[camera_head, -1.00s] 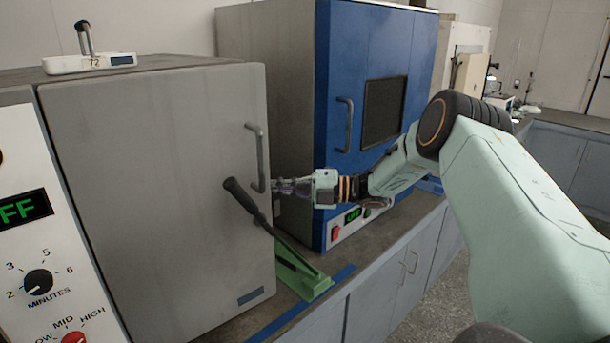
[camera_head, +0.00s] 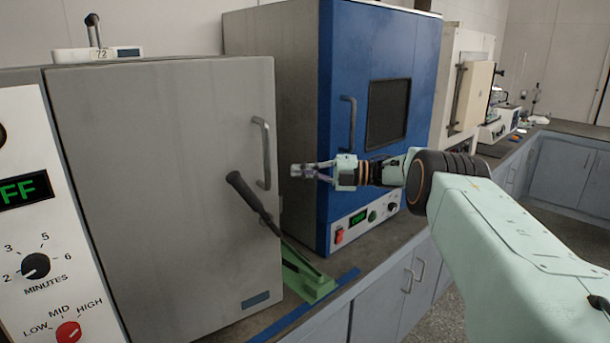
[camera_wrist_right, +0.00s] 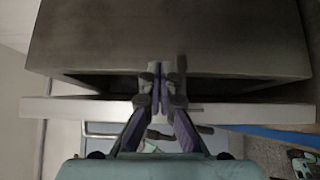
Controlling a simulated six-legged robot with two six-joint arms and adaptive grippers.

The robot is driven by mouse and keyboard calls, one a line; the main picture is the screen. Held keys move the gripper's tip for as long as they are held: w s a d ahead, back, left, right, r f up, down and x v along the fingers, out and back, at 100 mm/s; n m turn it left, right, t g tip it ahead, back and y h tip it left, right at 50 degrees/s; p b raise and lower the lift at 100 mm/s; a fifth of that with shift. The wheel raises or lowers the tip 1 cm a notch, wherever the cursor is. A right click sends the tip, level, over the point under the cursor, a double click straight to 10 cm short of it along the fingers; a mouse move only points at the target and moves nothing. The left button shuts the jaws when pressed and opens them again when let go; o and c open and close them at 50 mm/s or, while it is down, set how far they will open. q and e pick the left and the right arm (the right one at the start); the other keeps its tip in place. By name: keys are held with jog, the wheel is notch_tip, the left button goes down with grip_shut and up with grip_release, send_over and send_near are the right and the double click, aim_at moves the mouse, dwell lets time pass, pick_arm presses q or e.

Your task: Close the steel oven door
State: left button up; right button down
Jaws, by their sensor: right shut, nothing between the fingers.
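The steel oven door (camera_head: 165,190) is a large grey panel at the left of the head view, with a bar handle (camera_head: 265,153) near its right edge. In the right wrist view the pale door edge (camera_wrist_right: 75,107) runs across below the grey oven body (camera_wrist_right: 170,40), with a dark gap between them, so the door stands ajar. My right gripper (camera_head: 293,171) is shut and empty, just right of the handle and apart from it in the head view. Its fingers (camera_wrist_right: 160,75) overlap the door edge and gap in the wrist view; contact cannot be told. My left gripper is out of view.
A blue oven (camera_head: 335,140) stands right behind my right gripper. A green stand (camera_head: 305,280) with a black-handled lever (camera_head: 250,200) sits on the counter before the door. A control panel (camera_head: 40,230) is at the left. The floor at lower right is partly clear.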

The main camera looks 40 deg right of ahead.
jog(key=w, duration=0.1)
jog(key=m+t+h+p, duration=0.75)
jog(key=m+h, duration=0.65)
jog(key=m, duration=1.4)
send_near(269, 205)
jog(key=shift+g, duration=0.75)
jog(key=w, duration=0.1)
jog(key=w+r, duration=0.1)
jog(key=w, duration=0.3)
jog(key=shift+w+r+p, duration=0.1)
jog(key=shift+r+p, duration=0.15)
jog(key=shift+p, duration=0.15)
jog(key=shift+w+d+f, duration=0.1)
jog(key=shift+w+f, duration=0.05)
jog(key=shift+w, duration=0.7)
